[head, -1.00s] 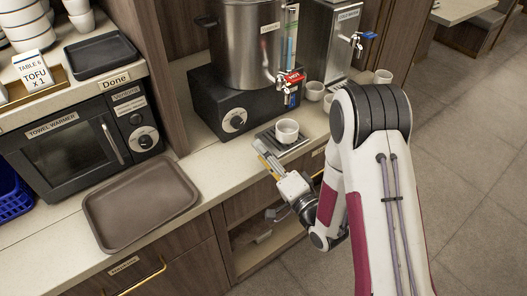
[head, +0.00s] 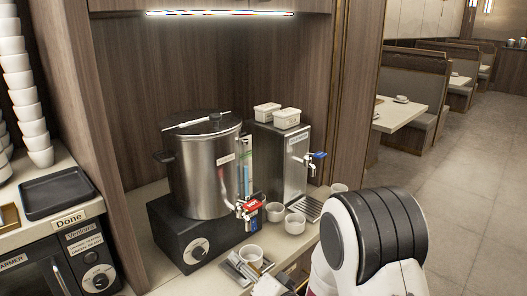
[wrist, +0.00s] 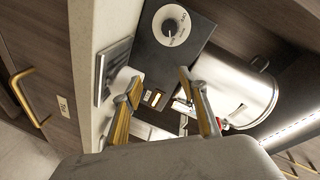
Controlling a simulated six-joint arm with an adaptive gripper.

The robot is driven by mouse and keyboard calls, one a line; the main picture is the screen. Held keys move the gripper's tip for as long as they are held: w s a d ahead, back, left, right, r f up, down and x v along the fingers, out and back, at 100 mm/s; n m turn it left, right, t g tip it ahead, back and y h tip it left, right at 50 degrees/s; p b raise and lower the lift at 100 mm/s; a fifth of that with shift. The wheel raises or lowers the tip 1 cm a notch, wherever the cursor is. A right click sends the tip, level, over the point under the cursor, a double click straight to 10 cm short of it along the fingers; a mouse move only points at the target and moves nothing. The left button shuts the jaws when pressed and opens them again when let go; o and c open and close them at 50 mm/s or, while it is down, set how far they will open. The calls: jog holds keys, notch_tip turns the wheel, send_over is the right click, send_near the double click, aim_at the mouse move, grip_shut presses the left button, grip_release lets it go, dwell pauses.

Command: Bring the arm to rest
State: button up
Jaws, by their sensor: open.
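My gripper (head: 243,266) is at the lower middle of the head view, beside the front of a small dark tray (head: 232,272) on the counter. A white cup (head: 251,254) stands upright on that tray, under the red-handled tap of the steel urn (head: 205,170). In the wrist view my gripper (wrist: 160,95) has its two yellow-padded fingers wide apart with nothing held between them. The urn's dark base with its knob (wrist: 170,32) lies beyond the fingers. Most of my wrist is cut off by the bottom edge of the head view.
A steel dispenser (head: 283,165) with a blue-handled tap stands right of the urn. White cups (head: 295,223) stand in front of it. A black tray (head: 57,194) and stacked cups (head: 32,130) are at the left. The aisle floor (head: 445,190) on the right is clear.

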jog(key=s+d+r+n+g+h, duration=0.1)
jog(key=s+d+r+h, duration=0.35)
jog(key=d, duration=0.35)
jog(key=s+d+r+n+g+h, duration=0.1)
jog(key=s+d+r+h, duration=0.2)
jog(key=d+r, duration=0.4)
jog(key=s+d+n+g+h, duration=0.1)
jog(key=s+d+g, duration=0.1)
jog(key=s, duration=1.1)
jog(key=s+d+r+g, duration=0.1)
jog(key=s+d+g, duration=0.2)
jog(key=s, duration=1)
jog(key=shift+d+r+n+g+h, duration=0.2)
jog(key=shift+d+n+g+h, duration=0.15)
jog(key=shift+d, duration=0.65)
jog(key=shift+s, duration=0.1)
